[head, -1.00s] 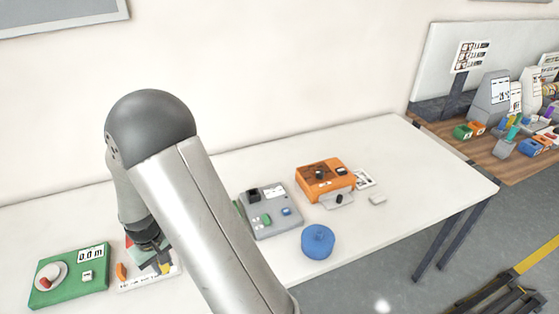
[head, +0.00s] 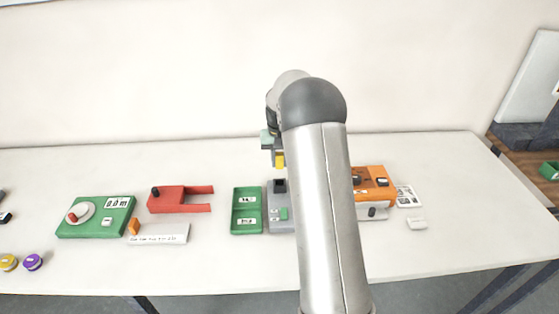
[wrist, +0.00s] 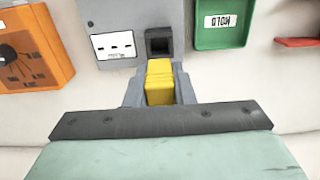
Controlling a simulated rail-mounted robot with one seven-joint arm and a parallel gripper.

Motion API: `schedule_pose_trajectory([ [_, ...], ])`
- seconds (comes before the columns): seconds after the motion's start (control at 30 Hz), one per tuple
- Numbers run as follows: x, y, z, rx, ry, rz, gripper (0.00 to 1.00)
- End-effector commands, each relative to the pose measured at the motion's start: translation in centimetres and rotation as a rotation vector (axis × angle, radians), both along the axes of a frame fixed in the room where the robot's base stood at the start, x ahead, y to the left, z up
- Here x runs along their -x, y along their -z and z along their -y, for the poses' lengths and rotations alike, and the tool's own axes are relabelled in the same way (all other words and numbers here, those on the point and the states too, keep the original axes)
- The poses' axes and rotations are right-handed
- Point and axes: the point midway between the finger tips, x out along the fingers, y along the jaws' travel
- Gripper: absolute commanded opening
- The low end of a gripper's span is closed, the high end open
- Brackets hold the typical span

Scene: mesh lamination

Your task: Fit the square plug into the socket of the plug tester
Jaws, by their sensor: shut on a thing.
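A yellow block, which I take as the square plug (wrist: 159,82), is held between the grey fingers of my gripper (wrist: 158,93). The plug also shows in the head view (head: 280,161), hanging above the back of the grey plug tester (head: 279,219). The tester's dark square socket (wrist: 159,42) lies just beyond the plug's far end in the wrist view, and the plug appears apart from it. In the head view the socket (head: 280,185) is below the plug. My arm hides the tester's right side. The exact height gap cannot be told.
A green two-part tray (head: 247,211) stands close left of the tester, and a red forked holder (head: 180,199) farther left. An orange box (head: 378,184) is to the right, partly behind my arm. A green dial box (head: 96,217) and white card (head: 159,234) are at left.

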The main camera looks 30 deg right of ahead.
Motion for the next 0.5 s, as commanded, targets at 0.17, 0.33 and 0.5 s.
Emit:
schedule_pose_trajectory([
  [0.17, 0.0, 0.0, -0.1, 0.001, -0.002, 0.002, 0.00],
  [0.33, 0.0, 0.8, -0.1, 0.000, -0.002, 0.001, 0.00],
  [0.5, 0.1, 2.3, -0.1, 0.000, -0.002, 0.000, 0.00],
])
